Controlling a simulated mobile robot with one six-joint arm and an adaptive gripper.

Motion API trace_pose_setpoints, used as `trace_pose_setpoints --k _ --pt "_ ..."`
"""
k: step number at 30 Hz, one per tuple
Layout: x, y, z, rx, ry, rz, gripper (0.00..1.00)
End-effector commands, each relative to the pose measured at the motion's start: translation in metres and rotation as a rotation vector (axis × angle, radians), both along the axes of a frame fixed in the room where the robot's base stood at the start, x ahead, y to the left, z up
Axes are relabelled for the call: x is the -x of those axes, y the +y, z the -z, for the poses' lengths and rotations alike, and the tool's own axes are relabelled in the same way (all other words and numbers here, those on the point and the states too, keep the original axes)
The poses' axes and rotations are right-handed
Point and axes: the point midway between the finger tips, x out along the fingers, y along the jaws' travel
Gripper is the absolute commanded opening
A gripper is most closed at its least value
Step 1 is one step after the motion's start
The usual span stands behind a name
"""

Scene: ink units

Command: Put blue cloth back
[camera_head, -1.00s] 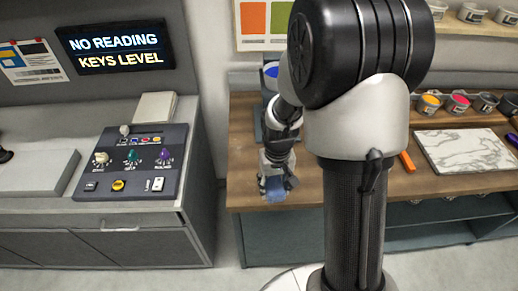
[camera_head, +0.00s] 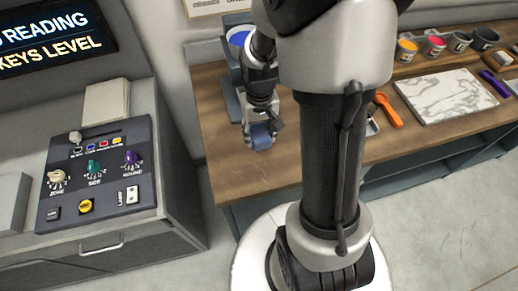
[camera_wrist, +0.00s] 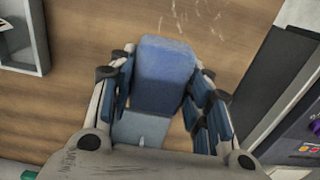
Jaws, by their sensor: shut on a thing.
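The blue cloth (camera_wrist: 163,75) is a folded blue pad between the fingers of my gripper (camera_wrist: 165,92) in the wrist view. The gripper is shut on it, with a finger against each side. In the head view the blue cloth (camera_head: 262,137) shows at the tip of my gripper (camera_head: 260,128), over the left part of the wooden bench top (camera_head: 240,177). I cannot tell whether the cloth touches the wood. Part of the cloth is hidden by the fingers.
A grey stand with a blue-filled bowl (camera_head: 238,40) is behind my gripper. A control panel (camera_head: 97,172) is on the left cabinet. A marble slab (camera_head: 446,95), an orange tool (camera_head: 390,110) and several ink cups (camera_head: 434,45) lie right. The bench's front left is clear.

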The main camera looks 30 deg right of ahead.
Motion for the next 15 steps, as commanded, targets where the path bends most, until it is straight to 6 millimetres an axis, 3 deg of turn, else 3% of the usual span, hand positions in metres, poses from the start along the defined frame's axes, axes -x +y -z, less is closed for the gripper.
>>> trace_pose_setpoints --k 1,3,11,15 --pt "0.0 0.0 0.014 -0.001 0.003 0.0 0.23" --pt "0.0 0.0 0.025 -0.001 0.002 0.0 0.23" --pt "0.0 0.0 0.043 0.0 0.0 0.0 0.23" --pt "0.0 0.0 0.066 -0.001 0.002 0.0 0.23"
